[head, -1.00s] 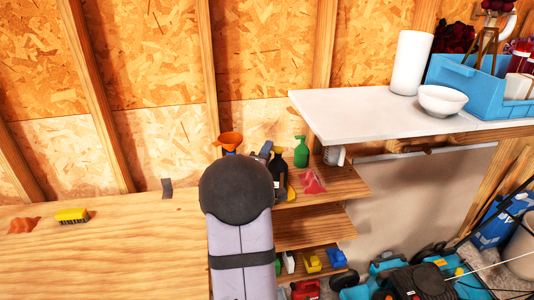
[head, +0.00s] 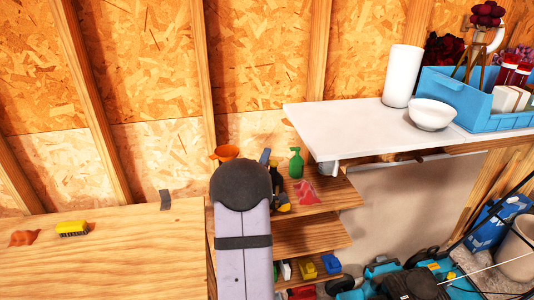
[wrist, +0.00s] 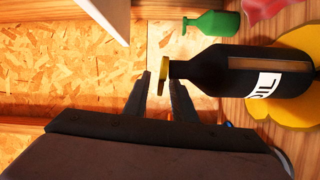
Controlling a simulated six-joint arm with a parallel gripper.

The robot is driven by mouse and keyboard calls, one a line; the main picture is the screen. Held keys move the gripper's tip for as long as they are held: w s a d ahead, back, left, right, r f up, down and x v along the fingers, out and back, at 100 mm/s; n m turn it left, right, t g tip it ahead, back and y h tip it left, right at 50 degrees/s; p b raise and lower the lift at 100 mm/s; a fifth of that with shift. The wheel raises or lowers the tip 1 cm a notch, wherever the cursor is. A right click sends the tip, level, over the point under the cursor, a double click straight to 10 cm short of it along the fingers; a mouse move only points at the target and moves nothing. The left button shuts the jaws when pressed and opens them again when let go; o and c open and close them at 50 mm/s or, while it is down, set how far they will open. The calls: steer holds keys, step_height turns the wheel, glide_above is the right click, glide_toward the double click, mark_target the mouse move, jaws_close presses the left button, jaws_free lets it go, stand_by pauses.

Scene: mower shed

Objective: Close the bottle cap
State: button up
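A black oil bottle (wrist: 225,72) with a white label lies sideways in the wrist view, its neck pointing left. A yellow cap (wrist: 163,76) shows at the mouth end of the neck; I cannot tell whether it is fully seated. My gripper (wrist: 160,78) is open, with one finger on each side of the cap's lower part; contact is not clear. In the head view the dark bottle (head: 275,176) stands on the upper shelf, partly hidden behind my arm, and my gripper is mostly hidden there too.
A green bottle (head: 296,163) and a red item (head: 304,192) share the upper shelf (head: 335,190). An orange funnel (head: 225,153) is left of my arm. A white counter (head: 360,130) overhangs at the right. A wooden bench (head: 110,260) lies left.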

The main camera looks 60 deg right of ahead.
steer(key=shift+p+x, duration=0.4)
steer(key=shift+x, duration=1.1)
jaws_close()
